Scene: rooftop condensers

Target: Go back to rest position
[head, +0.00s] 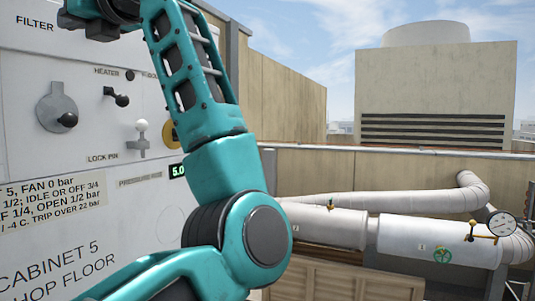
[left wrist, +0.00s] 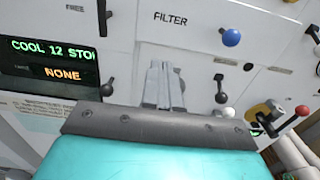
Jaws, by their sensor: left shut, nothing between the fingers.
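My left gripper (left wrist: 157,68) shows in the left wrist view with its two grey fingers closed together and nothing between them. It is in front of the white cabinet panel (left wrist: 190,35), below the FILTER label; I cannot tell whether it touches the panel. In the head view my teal left arm rises across the middle and bends left at the top, where the wrist is partly cut off by the frame's upper edge. My right gripper is in neither view.
The cabinet face (head: 60,150) carries a grey rotary handle (head: 57,108), a heater lever (head: 117,97) and a white-knobbed lock pin (head: 141,138). At right are wrapped pipes (head: 340,225), a round gauge (head: 502,224) and a green valve wheel (head: 442,255). A low wall stands behind.

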